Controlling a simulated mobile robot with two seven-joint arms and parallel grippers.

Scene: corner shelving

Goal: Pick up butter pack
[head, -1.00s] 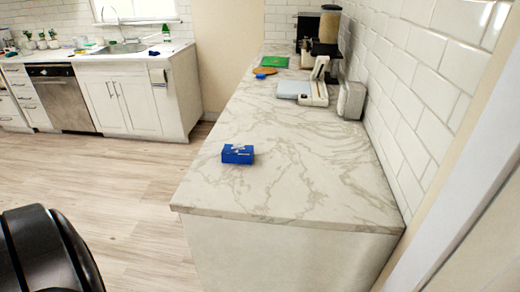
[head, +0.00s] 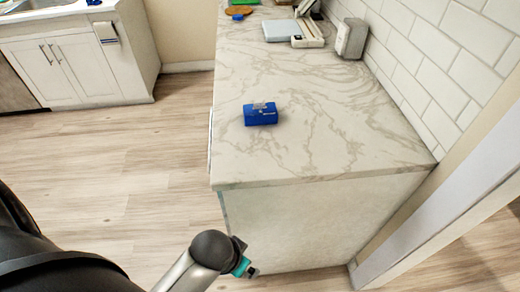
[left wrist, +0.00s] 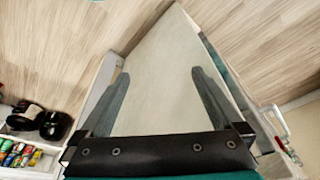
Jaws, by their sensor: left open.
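The butter pack (head: 260,117), a small blue box with a pale patch on top, lies on the marble counter (head: 300,150) near its front left edge. My left gripper (head: 246,260) is low in front of the counter's end panel, below the counter top and well short of the pack. In the left wrist view, the two fingers of this gripper (left wrist: 162,85) are wide apart with nothing between them. The pack cannot be made out in that view. My right gripper is not in view.
A scale-like device (head: 300,32) and a grey box (head: 351,38) stand farther back by the tiled wall. The counter around the pack is clear. White cabinets (head: 70,60) stand across the floor.

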